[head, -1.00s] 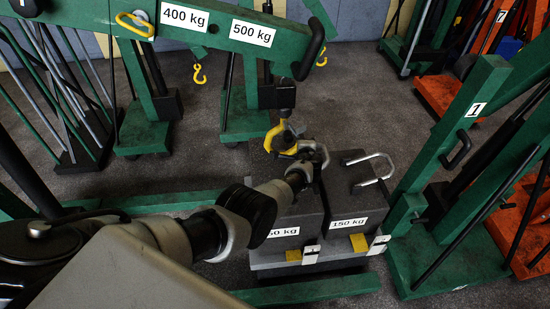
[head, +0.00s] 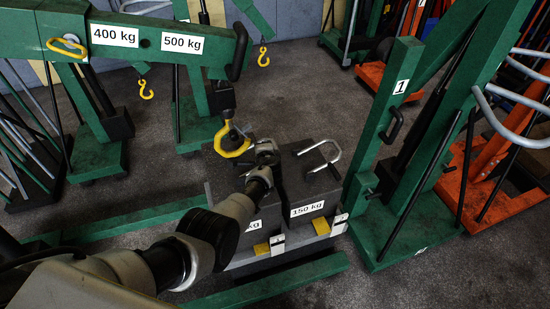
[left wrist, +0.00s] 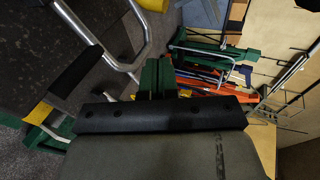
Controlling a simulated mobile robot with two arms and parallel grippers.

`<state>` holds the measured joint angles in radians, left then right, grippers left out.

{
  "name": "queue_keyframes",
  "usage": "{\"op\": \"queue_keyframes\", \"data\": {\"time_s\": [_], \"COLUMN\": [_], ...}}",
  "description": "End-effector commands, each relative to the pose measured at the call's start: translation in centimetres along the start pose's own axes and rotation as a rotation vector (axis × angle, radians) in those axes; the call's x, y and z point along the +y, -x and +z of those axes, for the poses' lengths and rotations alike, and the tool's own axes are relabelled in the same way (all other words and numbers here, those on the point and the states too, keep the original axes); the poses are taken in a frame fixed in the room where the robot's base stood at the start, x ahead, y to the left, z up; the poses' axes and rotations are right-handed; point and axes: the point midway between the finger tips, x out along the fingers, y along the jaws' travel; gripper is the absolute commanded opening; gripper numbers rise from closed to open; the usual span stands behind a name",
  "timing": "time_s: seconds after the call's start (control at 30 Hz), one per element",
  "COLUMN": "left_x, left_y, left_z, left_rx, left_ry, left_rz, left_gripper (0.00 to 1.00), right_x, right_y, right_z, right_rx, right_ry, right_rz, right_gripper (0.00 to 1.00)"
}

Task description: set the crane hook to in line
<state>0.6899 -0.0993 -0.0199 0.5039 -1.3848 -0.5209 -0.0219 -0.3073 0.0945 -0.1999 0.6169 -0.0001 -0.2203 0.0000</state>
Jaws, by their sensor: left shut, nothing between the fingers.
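The yellow crane hook (head: 234,143) hangs from the dark end fitting (head: 221,98) of the green crane boom (head: 140,36) in the head view. Its broad curved side shows and it hangs slightly aslant. My left gripper (head: 265,152) is just right of the hook, close to it and above the weights; it looks shut and empty. Whether it touches the hook cannot be told. The hook cannot be made out in the left wrist view. My right gripper is not in view.
Dark weight blocks, one labelled 150 kg (head: 307,208), stand below the hook; a metal shackle-like handle (head: 321,157) rises from one. A green crane post (head: 386,130) stands right. Orange equipment (head: 490,190) is farther right. Grey floor (head: 300,95) is clear behind.

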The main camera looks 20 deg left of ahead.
Motion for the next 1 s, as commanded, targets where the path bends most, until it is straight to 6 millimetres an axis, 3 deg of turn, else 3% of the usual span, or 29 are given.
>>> {"op": "queue_keyframes", "data": {"time_s": [0.03, 0.23, 0.37, 0.5, 0.7, 1.0], "left_x": [-0.3, -0.3, -0.2, -0.1, -0.1, -0.1], "left_y": [0.9, 3.5, 5.4, 6.9, 7.8, 7.8], "left_z": [-0.1, -0.9, -1.6, -2.2, -2.4, -2.5], "left_rx": [-0.001, -0.002, -0.002, -0.002, -0.004, -0.003], "left_ry": [0.0, 0.002, 0.002, 0.001, 0.0, 0.0], "left_rz": [0.002, 0.004, 0.003, 0.002, 0.002, 0.003], "left_gripper": [0.0, 0.0, 0.0, 0.0, 0.0, 0.0], "right_x": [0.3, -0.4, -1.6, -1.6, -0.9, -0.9], "right_y": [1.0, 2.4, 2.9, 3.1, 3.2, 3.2], "right_z": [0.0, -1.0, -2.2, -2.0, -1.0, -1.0], "right_rx": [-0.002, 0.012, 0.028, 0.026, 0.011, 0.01], "right_ry": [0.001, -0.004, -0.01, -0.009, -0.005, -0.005], "right_rz": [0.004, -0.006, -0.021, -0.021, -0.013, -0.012], "right_gripper": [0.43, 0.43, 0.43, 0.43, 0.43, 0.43]}}
